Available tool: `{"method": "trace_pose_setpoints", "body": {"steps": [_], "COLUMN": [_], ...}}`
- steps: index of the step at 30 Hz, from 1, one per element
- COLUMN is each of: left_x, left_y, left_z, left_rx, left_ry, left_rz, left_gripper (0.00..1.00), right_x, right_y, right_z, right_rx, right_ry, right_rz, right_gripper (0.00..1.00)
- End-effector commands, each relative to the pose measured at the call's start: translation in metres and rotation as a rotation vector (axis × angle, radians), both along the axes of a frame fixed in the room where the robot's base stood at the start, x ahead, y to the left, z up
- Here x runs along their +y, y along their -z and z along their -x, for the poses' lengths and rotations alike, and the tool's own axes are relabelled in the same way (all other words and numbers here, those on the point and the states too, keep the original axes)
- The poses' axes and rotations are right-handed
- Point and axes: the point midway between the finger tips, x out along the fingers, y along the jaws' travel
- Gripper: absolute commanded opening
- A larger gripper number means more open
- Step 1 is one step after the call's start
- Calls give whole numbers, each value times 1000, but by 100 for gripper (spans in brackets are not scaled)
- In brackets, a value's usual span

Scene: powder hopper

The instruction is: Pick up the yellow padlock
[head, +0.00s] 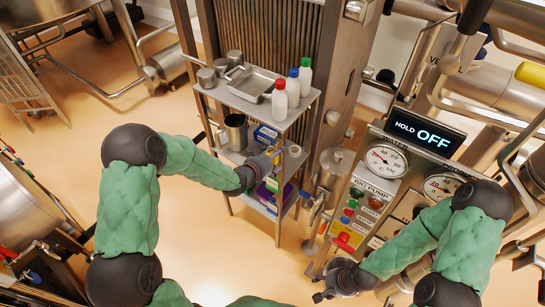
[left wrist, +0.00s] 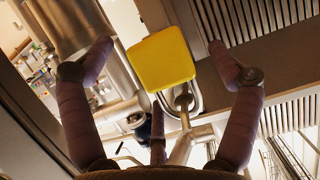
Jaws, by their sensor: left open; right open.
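The yellow padlock (left wrist: 163,58) shows in the left wrist view as a rounded yellow block with a metal shackle, by a metal rod. It lies between the spread fingers of my left gripper (left wrist: 160,46), with gaps visible on both sides. In the head view my left gripper (head: 270,162) is in front of the shelf cart's right side; a small yellow patch beside it may be the padlock, but I cannot tell. My right gripper (head: 326,284) is open and empty, low in front of the control panel.
A metal shelf cart (head: 228,95) holds a tray (head: 254,85), bottles (head: 293,88), a steel jug (head: 236,131) and boxes. A control panel (head: 395,180) with gauges and an OFF display stands right. Pipes crowd the far right. The floor (head: 225,260) at lower centre is clear.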

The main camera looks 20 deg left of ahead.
Motion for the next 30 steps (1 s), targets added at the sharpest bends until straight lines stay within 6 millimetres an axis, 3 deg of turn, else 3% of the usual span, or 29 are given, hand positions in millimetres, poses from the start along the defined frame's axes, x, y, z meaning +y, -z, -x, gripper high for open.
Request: {"method": "trace_pose_setpoints", "body": {"steps": [4, 9, 11, 22, 28, 30], "left_x": [0, 0, 0, 0, 1, 5], "left_y": [0, 0, 0, -3, -18, -16], "left_z": [0, 0, 0, 0, 0, 10], "left_rx": [0, 0, 0, -2, -2, 1], "left_ry": [0, 0, 0, -1, -1, -3], "left_rz": [0, 0, 0, 0, -1, 1], "left_gripper": [87, 39, 24, 24, 23, 24], "right_x": [0, 0, 0, 0, 0, 0], "right_y": [0, 0, 0, 0, -2, -2], "right_z": [0, 0, 0, 0, 0, 0], "right_rx": [0, 0, 0, 0, 0, 0], "right_ry": [0, 0, 0, 0, 0, 0], "right_rz": [0, 0, 0, 0, 0, 0], "right_gripper": [52, 52, 52, 52, 52, 52]}}
